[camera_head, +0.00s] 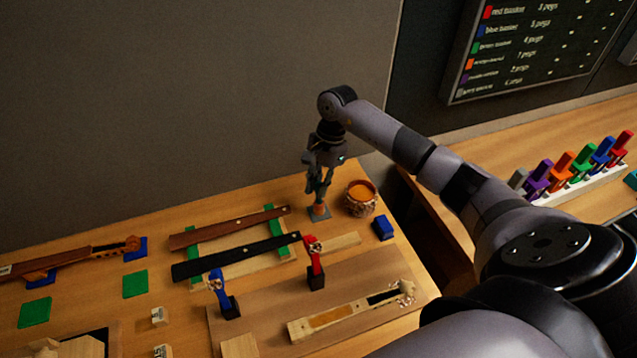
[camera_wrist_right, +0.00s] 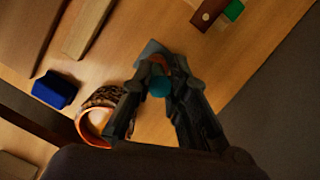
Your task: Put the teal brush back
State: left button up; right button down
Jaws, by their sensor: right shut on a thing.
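My right gripper (camera_head: 319,188) points down over the back right of the bench and is shut on the teal brush. The round teal end of the brush (camera_wrist_right: 160,87) shows between the fingers in the right wrist view; the rest is mostly hidden by them. A copper-coloured part shows just below the fingertips. I cannot tell whether the brush touches this base. My left gripper is not in view.
A jar with orange contents (camera_head: 360,196) stands close to the right of the gripper. A blue block (camera_head: 383,228) lies in front of the jar. Dark and brown fingerboards (camera_head: 235,257) lie to the left. Red (camera_head: 316,268) and blue (camera_head: 222,296) clamps stand in front.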

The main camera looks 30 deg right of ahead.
jog(key=shift+f+b, duration=0.2)
jog(key=shift+b, duration=0.1)
jog(key=c, duration=1.6)
grip_release()
jog(key=shift+r, duration=0.1)
jog(key=shift+o, duration=0.2)
jog(key=shift+r+p, duration=0.15)
jog(key=shift+p, duration=0.15)
jog(key=shift+w+d+r, duration=0.1)
jog(key=shift+r, duration=0.15)
jog(key=b+v, duration=0.4)
jog(key=v, duration=0.7)
jog(key=shift+r+b, duration=0.25)
jog(key=shift+b, duration=0.05)
